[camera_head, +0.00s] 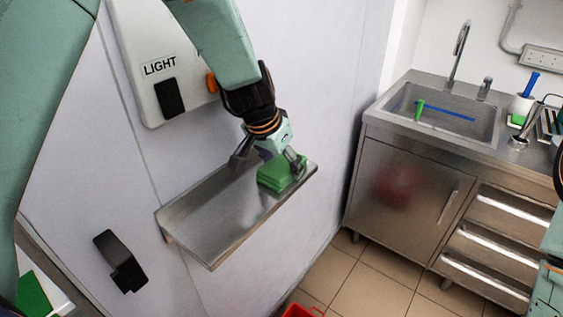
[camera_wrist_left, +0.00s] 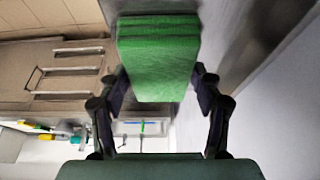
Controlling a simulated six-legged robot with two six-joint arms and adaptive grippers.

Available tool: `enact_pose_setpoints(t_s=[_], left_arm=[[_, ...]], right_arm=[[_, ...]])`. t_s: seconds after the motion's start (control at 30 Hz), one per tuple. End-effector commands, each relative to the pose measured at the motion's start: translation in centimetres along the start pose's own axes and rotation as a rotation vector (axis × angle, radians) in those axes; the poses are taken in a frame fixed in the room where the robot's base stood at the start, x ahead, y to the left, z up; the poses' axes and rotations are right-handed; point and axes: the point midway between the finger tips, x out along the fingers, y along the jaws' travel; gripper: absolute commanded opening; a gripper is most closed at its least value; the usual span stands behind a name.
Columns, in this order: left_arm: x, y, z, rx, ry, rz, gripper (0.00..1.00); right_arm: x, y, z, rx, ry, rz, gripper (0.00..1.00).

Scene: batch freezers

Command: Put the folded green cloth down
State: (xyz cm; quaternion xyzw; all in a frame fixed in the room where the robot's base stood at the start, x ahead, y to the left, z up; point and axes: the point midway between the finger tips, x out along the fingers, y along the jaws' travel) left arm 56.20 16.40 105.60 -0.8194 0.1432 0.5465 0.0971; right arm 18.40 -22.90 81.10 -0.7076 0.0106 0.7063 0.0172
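The folded green cloth (camera_head: 275,177) is a thick stacked block on a steel wall shelf (camera_head: 213,215), near its right end. My left gripper (camera_head: 268,166) points down over it, one finger on each side. In the head view a gap shows between the left finger and the cloth, while the other finger is close against its right side. In the left wrist view the cloth (camera_wrist_left: 158,60) fills the space between the fingers; slight gaps seem to show at its edges. The gripper looks open.
A steel counter with a sink (camera_head: 440,112) and drawers stands to the right. The shelf's left part is bare.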

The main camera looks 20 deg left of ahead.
Motion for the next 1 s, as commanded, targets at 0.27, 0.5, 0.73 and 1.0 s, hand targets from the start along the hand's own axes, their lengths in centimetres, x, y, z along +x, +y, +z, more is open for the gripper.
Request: enact_pose_setpoints(t_s=[0.27, 0.5, 0.73, 1.0], left_arm=[[-0.1, 0.0, 0.0, 0.000, 0.000, 0.000, 0.86], [-0.1, 0.0, -0.1, 0.000, 0.001, 0.000, 0.86], [-1.5, -0.1, -0.4, 0.001, 0.005, -0.002, 0.86], [-7.2, -0.1, -0.4, 0.001, 0.005, -0.001, 0.86]], right_arm=[[-0.1, 0.0, 0.0, 0.000, 0.000, 0.000, 0.00], [-0.1, 0.0, 0.0, 0.000, 0.000, 0.000, 0.00], [-0.7, 0.0, 0.0, 0.000, 0.000, 0.000, 0.00], [-1.0, 0.0, 0.0, 0.000, 0.000, 0.000, 0.00]])
